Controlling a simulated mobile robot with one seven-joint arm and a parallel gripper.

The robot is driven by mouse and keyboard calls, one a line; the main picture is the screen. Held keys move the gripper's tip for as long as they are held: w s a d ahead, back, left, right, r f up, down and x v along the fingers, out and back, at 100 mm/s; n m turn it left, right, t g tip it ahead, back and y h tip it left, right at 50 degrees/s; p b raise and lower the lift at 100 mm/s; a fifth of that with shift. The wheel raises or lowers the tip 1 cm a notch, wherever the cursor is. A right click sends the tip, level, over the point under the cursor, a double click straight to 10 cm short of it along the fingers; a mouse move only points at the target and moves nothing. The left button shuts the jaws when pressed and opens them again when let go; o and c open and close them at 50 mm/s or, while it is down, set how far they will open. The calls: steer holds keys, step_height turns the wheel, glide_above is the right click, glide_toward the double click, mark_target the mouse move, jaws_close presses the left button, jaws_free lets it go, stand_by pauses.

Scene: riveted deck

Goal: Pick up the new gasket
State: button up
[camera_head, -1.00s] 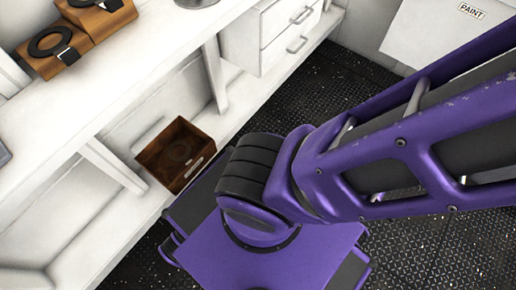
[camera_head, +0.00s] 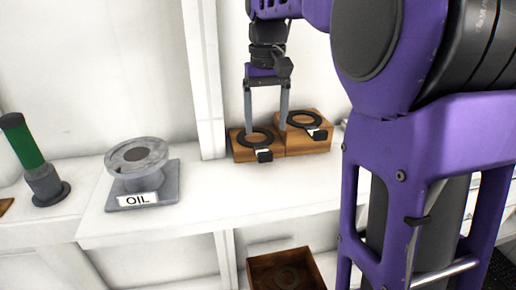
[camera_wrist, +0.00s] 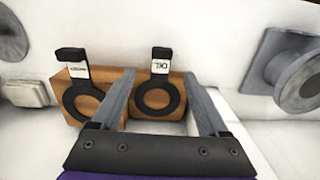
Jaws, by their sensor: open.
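Two black ring gaskets with tagged tabs lie on wooden blocks on the white shelf: a left one (camera_head: 256,138) and a right one (camera_head: 304,119). In the wrist view they appear swapped: the left block's gasket (camera_wrist: 159,112) is on the right, its tag seemingly reading OIL upside down. The other gasket (camera_wrist: 70,106) has a tag I cannot read. I cannot tell for sure which is the new one. My gripper (camera_head: 266,128) is open and empty, pointing down over the left block's gasket, its fingers (camera_wrist: 158,88) to either side of that ring.
A grey flange (camera_head: 140,158) labelled OIL stands left on the shelf, with a green-handled tool (camera_head: 24,143) further left. A brown open crate (camera_head: 258,272) below the shelf holds a dark ring. A white upright post (camera_head: 205,80) stands behind the blocks.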

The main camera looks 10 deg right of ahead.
mark_target(265, 145)
steer(key=shift+s+a+f+b, duration=0.1)
steer(key=shift+f+b, duration=0.65)
steer(key=shift+f, duration=2.45)
jaws_close()
